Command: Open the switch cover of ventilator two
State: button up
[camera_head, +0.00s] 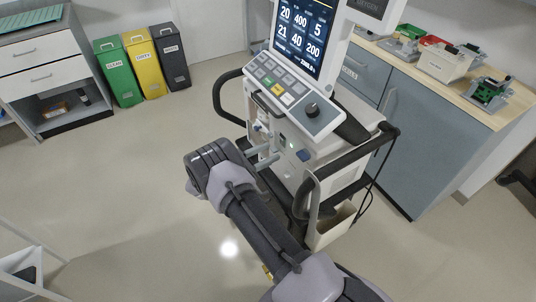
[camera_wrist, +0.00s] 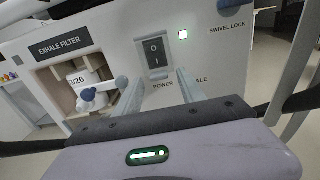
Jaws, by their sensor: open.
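The ventilator (camera_head: 318,160) stands ahead of my arm; I see no number two on it. In the wrist view its white front panel (camera_wrist: 215,62) carries a dark-framed power switch (camera_wrist: 154,57) marked O and I, with the word POWER below. I cannot tell whether a clear cover lies over the switch. My gripper (camera_wrist: 161,75) is open and empty, its two pale fingers apart just below the switch and pointing at the panel. In the head view my gripper (camera_head: 277,152) is close to the ventilator's front; the switch is not clearly visible there.
Left of the switch is an exhale filter recess with a white valve (camera_wrist: 93,88) and blue knobs. Black handles (camera_head: 365,155) flank the ventilator. A counter (camera_head: 440,75) stands behind right; bins (camera_head: 145,65) are far left.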

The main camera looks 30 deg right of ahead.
jog(key=shift+d, duration=0.25)
jog(key=shift+c, duration=0.5)
grip_shut()
jog(key=shift+r, duration=0.1)
